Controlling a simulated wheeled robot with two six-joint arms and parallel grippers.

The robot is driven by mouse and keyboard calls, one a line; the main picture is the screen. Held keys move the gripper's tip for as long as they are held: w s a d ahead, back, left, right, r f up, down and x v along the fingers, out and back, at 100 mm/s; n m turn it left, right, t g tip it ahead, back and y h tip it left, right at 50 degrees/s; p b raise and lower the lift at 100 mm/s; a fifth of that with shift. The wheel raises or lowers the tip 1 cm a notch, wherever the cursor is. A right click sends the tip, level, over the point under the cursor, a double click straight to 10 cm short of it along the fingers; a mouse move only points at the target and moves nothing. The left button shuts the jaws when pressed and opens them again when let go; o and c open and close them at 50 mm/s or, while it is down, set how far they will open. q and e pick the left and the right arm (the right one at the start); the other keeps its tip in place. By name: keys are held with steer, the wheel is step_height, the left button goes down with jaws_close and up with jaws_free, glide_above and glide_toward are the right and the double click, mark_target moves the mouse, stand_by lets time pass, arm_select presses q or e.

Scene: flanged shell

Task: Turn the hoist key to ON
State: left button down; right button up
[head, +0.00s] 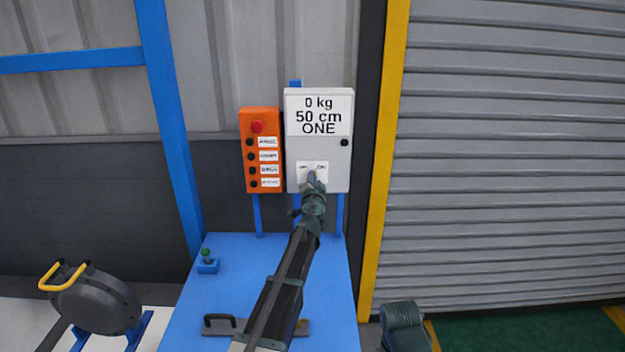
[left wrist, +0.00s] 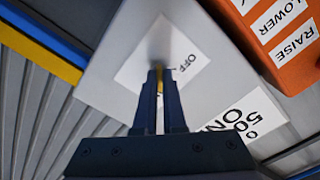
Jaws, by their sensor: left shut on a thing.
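The grey control box (head: 344,165) stands upright on blue posts, with a display reading "0 kg, 50 cm, ONE". A white key plate (head: 303,166) is low on its front. My left gripper (head: 311,177) reaches up to this plate and covers its lower middle. In the left wrist view the dark fingers of the left gripper (left wrist: 158,75) are shut on the hoist key (left wrist: 160,82), of which only a thin yellowish sliver shows between them. "OFF" is readable on the plate (left wrist: 135,75) beside the fingers; the ON mark is hidden there. I cannot tell which way the key points.
An orange button box (head: 245,125) with a red button and several labelled buttons hangs close left of the grey box. Below is a blue table (head: 215,290) with a small green-topped switch (head: 207,262). A grey roller shutter (head: 500,150) is at right.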

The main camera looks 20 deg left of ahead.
arm_select(q)
steer(key=c, duration=1)
jaws_free()
steer(key=v, duration=1.4)
